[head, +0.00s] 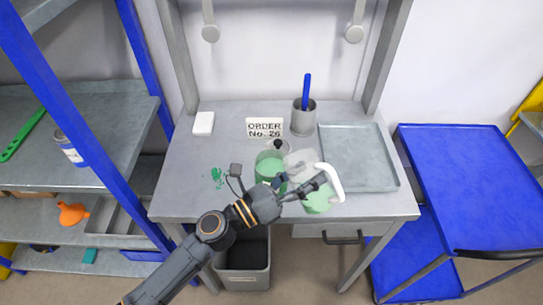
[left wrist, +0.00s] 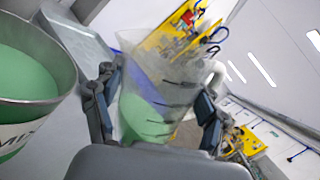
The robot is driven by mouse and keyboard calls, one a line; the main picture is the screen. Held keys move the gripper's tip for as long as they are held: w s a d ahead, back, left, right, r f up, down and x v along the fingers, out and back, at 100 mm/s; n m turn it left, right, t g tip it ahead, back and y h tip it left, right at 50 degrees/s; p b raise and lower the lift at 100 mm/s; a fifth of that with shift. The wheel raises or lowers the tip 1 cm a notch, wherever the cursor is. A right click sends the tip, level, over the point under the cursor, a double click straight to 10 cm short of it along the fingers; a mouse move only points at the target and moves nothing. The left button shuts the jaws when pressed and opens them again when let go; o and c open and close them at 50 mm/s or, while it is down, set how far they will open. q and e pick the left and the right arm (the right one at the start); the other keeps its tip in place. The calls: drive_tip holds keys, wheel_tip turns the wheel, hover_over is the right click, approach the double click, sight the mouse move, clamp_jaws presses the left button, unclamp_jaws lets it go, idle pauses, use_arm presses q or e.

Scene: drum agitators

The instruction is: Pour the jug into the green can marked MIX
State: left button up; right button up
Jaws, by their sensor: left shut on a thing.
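The jug (head: 317,203) is clear, with a white handle and pale green liquid inside. My left gripper (head: 300,188) is shut on it; in the left wrist view the jug (left wrist: 150,95) sits between both fingers. It is tilted, its liquid slanting to one side, and its mouth is towards the can. The green can (head: 268,165) stands on the bench just left of the jug, partly behind my arm. In the left wrist view the can (left wrist: 28,125) shows a metal rim, green contents and a partly cut-off label. I see no stream between them. My right gripper is out of view.
An ORDER No. 26 sign (head: 264,127) and a grey cup (head: 303,120) with a blue-handled tool stand behind. An empty grey tray (head: 358,158) lies to the right. Green spots (head: 217,178) mark the bench at left. A blue cart (head: 465,185) stands right.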

use_arm(q)
wheel_tip(320, 180, up, 2)
drive_tip(key=shift+w+a+r+n+p, duration=0.1)
drive_tip(key=shift+a+r+n+p, duration=0.15)
drive_tip(key=shift+p, duration=0.2)
drive_tip(key=shift+f+n+b, duration=0.35)
drive_tip(key=shift+n+b, duration=0.1)
drive_tip(key=shift+b, duration=0.05)
drive_tip(key=shift+w+a+r+n+t, duration=0.15)
drive_tip(key=shift+r+n+t, duration=0.25)
drive_tip(key=shift+n, duration=0.2)
drive_tip(key=shift+w+f+n+b, duration=0.1)
drive_tip(key=shift+f+n+b, duration=0.25)
drive_tip(key=shift+n+b, duration=0.2)
drive_tip(key=shift+n+t, duration=0.4)
drive_tip(key=shift+n, duration=0.15)
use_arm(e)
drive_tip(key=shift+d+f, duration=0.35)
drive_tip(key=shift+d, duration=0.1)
